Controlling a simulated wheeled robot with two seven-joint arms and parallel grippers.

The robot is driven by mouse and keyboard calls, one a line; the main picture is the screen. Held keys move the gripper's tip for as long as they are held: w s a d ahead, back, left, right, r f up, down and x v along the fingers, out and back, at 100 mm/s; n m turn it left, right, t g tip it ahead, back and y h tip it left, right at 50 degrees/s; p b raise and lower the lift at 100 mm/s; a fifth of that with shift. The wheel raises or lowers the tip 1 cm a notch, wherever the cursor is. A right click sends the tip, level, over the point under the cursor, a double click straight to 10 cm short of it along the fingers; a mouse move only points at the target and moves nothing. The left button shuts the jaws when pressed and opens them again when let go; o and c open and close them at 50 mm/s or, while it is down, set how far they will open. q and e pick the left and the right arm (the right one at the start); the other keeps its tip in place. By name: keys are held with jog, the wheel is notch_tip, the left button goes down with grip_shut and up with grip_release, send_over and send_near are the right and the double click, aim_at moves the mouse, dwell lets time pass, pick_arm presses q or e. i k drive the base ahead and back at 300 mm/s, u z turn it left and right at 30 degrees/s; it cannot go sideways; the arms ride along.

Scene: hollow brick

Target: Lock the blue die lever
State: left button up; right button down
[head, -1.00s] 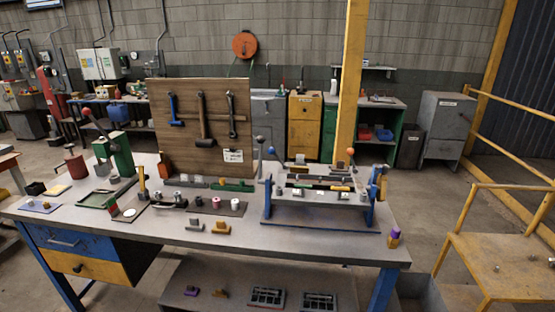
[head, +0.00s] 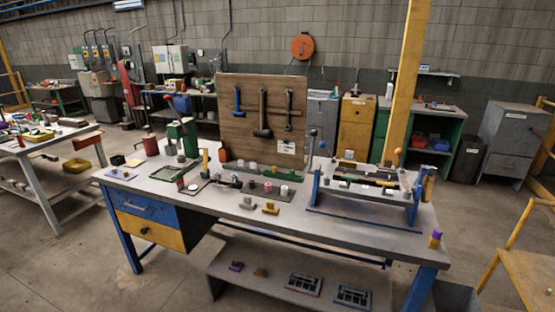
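The die fixture (head: 365,188) stands on the right part of the workbench, on blue end supports. A lever with a small blue knob (head: 322,145) rises at its left end, tilted. A lever with an orange knob (head: 398,151) stands at its right end. Another lever with a dark grey knob (head: 313,133) rises beside the blue one. At this size I cannot tell whether the blue lever is locked. Neither of my grippers is in view.
The workbench (head: 225,228) also holds small blocks and a green press (head: 183,138) with a red-knobbed lever. A tool board (head: 262,115) stands behind. A yellow post (head: 405,80) rises behind the fixture. Another table (head: 50,147) stands at left. Open floor lies between the tables.

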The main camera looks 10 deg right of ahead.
aim_at(323, 145)
jog(key=u, duration=0.25)
jog(key=k, duration=0.3)
jog(key=u, duration=0.75)
jog(key=i, duration=2.2)
jog(key=z, duration=1.25)
jog(key=i, duration=0.7)
jog(key=z, duration=0.85)
